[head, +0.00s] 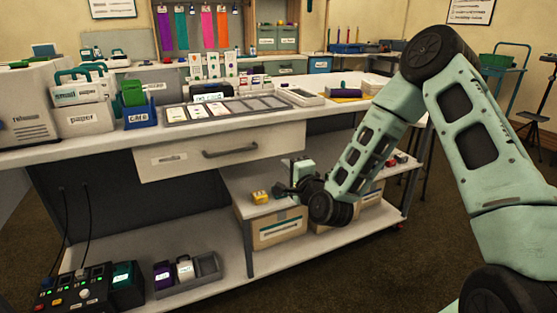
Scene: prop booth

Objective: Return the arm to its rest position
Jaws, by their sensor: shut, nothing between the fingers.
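My pale green arm with dark joints rises from the lower right, bends at a high elbow and slopes down to the left. My gripper (279,191) is at its end, small in the picture, in front of the middle shelf (236,182) under the workbench. It is shut and empty, with its tips pointing left. A small yellow block (261,197) lies on that shelf just left of the gripper, apart from it as far as I can tell.
The workbench (75,150) carries bins, a card tray (225,107) and papers above a closed drawer (220,150). Cardboard boxes (278,229) stand beneath the middle shelf. The low shelf holds a button panel (78,296) and a grey divided tray (207,267). Open floor lies in front.

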